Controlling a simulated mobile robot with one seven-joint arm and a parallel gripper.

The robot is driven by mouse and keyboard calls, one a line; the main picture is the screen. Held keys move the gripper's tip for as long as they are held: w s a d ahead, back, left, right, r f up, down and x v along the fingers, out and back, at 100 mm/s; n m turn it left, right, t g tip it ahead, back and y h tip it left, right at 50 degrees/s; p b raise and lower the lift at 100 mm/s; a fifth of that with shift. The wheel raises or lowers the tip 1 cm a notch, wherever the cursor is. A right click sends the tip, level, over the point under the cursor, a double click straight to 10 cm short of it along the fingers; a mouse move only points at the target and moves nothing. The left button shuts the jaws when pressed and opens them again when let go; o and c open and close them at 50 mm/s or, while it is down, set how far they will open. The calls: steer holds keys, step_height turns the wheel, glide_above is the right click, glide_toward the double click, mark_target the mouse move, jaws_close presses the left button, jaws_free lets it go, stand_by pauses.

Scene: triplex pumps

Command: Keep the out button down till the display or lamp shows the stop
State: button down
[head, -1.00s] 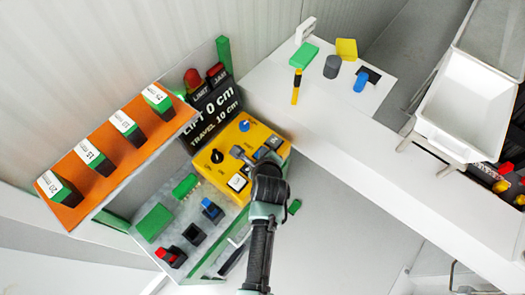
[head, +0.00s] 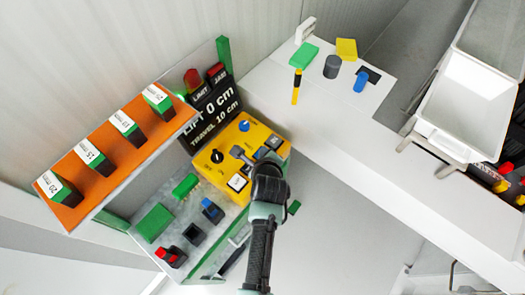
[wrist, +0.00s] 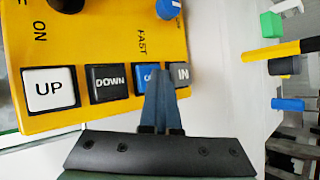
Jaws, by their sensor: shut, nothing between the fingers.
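The yellow control box (head: 212,178) carries several buttons. In the wrist view the white UP button (wrist: 50,89), black DOWN button (wrist: 110,82), blue out button (wrist: 145,78) and grey IN button (wrist: 182,74) stand in a row. My gripper (wrist: 163,72) is shut and empty, its fingertips in front of the blue button's right part, hiding most of its label. I cannot tell how far the button is pressed. In the head view my gripper's wrist covers the box's lower right. The black display (head: 214,118) reads LIFT 0 cm, TRAVEL 10 cm. A LIMIT lamp (head: 193,78) and a JAM lamp (head: 215,72) sit above it.
An orange shelf (head: 75,215) with labelled blocks stands left of the box. A grey panel below it holds green, blue and red parts. A white counter (head: 330,130) with small items and a white bin (head: 455,110) lie to the right.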

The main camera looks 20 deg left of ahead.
stand_by(0.3)
steer(key=shift+r+p, duration=0.9)
steer(key=shift+p, duration=0.1)
step_height(320, 180, up, 5)
steer(key=p, duration=0.5)
steer(key=shift+r, duration=0.1)
